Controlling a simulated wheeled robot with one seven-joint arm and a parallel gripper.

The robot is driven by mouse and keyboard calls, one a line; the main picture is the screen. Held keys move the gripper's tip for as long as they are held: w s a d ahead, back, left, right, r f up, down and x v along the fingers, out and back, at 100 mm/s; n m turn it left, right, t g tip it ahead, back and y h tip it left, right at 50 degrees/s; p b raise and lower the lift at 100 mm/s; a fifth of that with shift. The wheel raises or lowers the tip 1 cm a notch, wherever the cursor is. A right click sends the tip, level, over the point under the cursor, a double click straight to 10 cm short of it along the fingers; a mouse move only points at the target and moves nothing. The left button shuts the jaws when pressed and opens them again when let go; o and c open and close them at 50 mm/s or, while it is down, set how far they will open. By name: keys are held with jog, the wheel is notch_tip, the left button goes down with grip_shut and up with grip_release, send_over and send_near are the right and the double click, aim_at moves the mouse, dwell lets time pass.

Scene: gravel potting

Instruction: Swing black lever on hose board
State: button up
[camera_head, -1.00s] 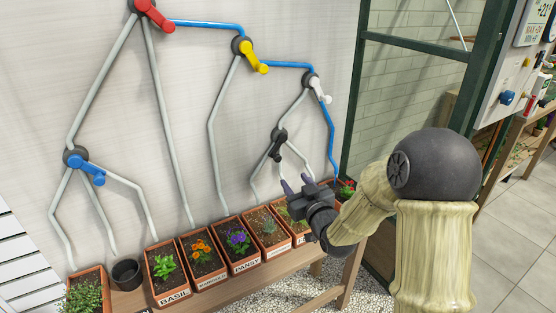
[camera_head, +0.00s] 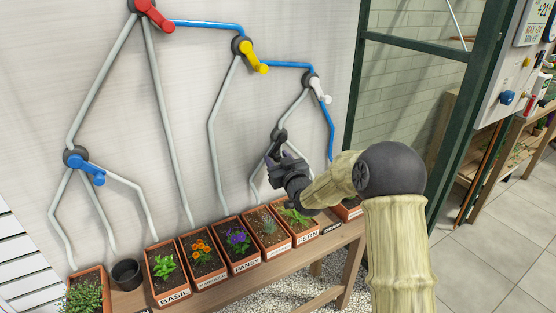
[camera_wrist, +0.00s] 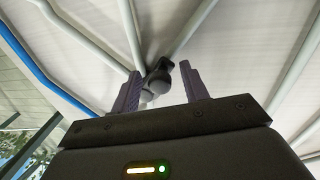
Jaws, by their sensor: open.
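The black lever (camera_head: 280,138) sits on a pipe joint at the lower right of the hose board (camera_head: 180,90). Its lower part is largely hidden behind my gripper in the head view. My gripper (camera_head: 274,159) is at the lever's lower end, in front of the board. In the wrist view the dark lever (camera_wrist: 158,80) shows between the two purple-grey fingers of my gripper (camera_wrist: 162,88). The fingers stand apart with gaps to the lever. Whether they touch it cannot be told.
Red (camera_head: 155,14), yellow (camera_head: 254,58), white (camera_head: 316,86) and blue (camera_head: 86,168) levers sit on other joints. A wooden bench (camera_head: 270,270) with several planted pots stands below the board. A green frame post (camera_head: 466,110) stands at the right.

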jog(key=shift+c, duration=0.5)
grip_shut()
jog(key=shift+w+d+n+b, duration=0.15)
jog(key=shift+n+b, duration=0.15)
jog(key=shift+b, duration=0.2)
jog(key=w+d+n+y+b, duration=0.2)
jog(key=w+d+n+b, duration=0.2)
jog(key=n+b, duration=1)
jog(key=shift+d+r+n+y+b, duration=0.2)
jog(key=shift+d+n+y+b, duration=0.2)
jog(key=shift+d+n, duration=0.75)
jog(key=shift+a+n, duration=0.2)
jog(key=shift+n, duration=0.05)
